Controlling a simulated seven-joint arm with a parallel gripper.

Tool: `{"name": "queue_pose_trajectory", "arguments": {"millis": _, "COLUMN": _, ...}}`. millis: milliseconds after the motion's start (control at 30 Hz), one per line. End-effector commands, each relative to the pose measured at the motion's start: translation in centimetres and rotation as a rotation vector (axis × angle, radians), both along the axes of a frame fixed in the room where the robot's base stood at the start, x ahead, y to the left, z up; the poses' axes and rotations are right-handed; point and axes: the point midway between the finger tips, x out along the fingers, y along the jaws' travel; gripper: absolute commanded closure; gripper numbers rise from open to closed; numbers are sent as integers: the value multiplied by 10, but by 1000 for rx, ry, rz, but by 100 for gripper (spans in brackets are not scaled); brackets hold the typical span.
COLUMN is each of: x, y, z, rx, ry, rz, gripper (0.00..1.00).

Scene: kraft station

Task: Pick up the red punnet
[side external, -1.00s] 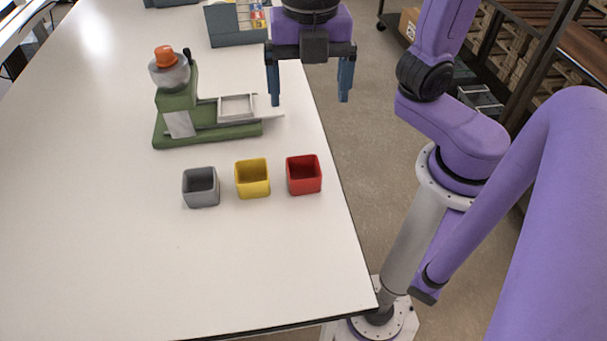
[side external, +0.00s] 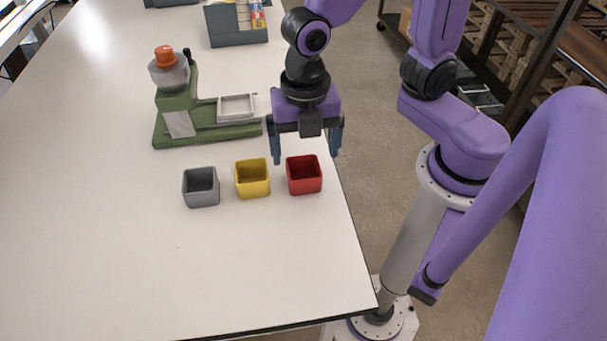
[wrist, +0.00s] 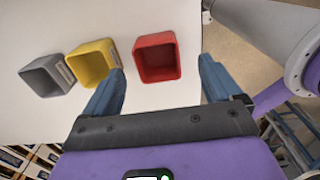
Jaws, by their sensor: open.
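The red punnet (side external: 304,176) is a small square open box, upright on the white table near its right edge. In the wrist view the red punnet (wrist: 157,58) lies ahead of my gripper, between the lines of its two blue fingers, and looks empty. My gripper (side external: 307,158) is open and empty. It hangs above and just behind the red punnet in the side view, apart from it. In the wrist view my gripper (wrist: 160,82) shows a wide gap between its fingers.
A yellow punnet (side external: 252,179) and a grey punnet (side external: 201,188) stand in a row left of the red one. A green machine (side external: 178,115) with an orange cap stands behind them. A grey bin (side external: 238,36) is farther back. The table's front is clear.

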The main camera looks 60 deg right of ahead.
Motion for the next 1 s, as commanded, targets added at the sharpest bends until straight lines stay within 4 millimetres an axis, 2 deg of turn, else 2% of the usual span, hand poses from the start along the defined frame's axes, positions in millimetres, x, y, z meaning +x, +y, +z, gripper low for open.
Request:
{"name": "queue_pose_trajectory", "arguments": {"millis": 500, "x": -1, "y": 5, "z": -49, "rx": -3, "ry": 1, "rz": -1, "gripper": 8}}
{"name": "queue_pose_trajectory", "arguments": {"millis": 833, "x": -1, "y": 6, "z": -53, "rx": 0, "ry": 0, "rz": -1, "gripper": 8}}
{"name": "queue_pose_trajectory", "arguments": {"millis": 867, "x": -1, "y": 6, "z": -53, "rx": 0, "ry": 0, "rz": -1, "gripper": 15}}
{"name": "queue_pose_trajectory", "arguments": {"millis": 1000, "x": -1, "y": 6, "z": -52, "rx": 0, "ry": 0, "rz": -1, "gripper": 61}}
